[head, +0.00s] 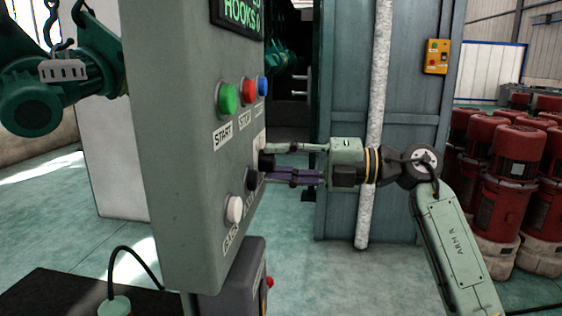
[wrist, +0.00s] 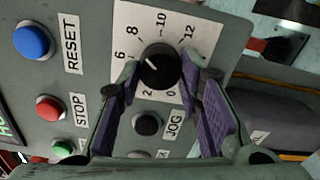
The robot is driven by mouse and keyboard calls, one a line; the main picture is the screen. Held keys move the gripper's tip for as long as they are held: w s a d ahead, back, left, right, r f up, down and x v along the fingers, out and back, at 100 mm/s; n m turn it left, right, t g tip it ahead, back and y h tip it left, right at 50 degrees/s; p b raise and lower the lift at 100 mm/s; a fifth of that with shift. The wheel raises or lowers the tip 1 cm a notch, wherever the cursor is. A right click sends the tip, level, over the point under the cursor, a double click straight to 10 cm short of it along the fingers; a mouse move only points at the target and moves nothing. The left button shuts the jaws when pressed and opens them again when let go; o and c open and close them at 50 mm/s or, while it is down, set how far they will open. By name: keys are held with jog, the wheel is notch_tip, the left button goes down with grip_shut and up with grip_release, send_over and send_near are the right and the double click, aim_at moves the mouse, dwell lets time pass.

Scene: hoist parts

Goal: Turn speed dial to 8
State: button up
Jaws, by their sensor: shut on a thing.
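The black speed dial (wrist: 158,67) sits on a white scale plate (wrist: 129,14) in the wrist view, with 0, 2, 6, 8, 10 and 12 readable around it. Its white pointer line slants up and left, between 6 and 8. My gripper (wrist: 157,78) has its purple-padded fingers on both sides of the dial, shut on it. The 4 is hidden behind the left finger. In the head view my gripper (head: 272,162) reaches in from the right to the dial (head: 266,160) at the panel's right edge.
The grey control panel (head: 180,150) also carries a black JOG button (wrist: 147,123) just below the dial, a blue RESET button (wrist: 33,40), a red STOP button (wrist: 49,107) and a green START button (head: 227,98). Red motors (head: 490,190) stand at the right.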

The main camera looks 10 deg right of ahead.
dwell(0.5)
jog(key=o, duration=1.2)
jog(key=shift+c, duration=0.2)
jog(key=shift+d, duration=0.1)
jog(key=v, duration=1.2)
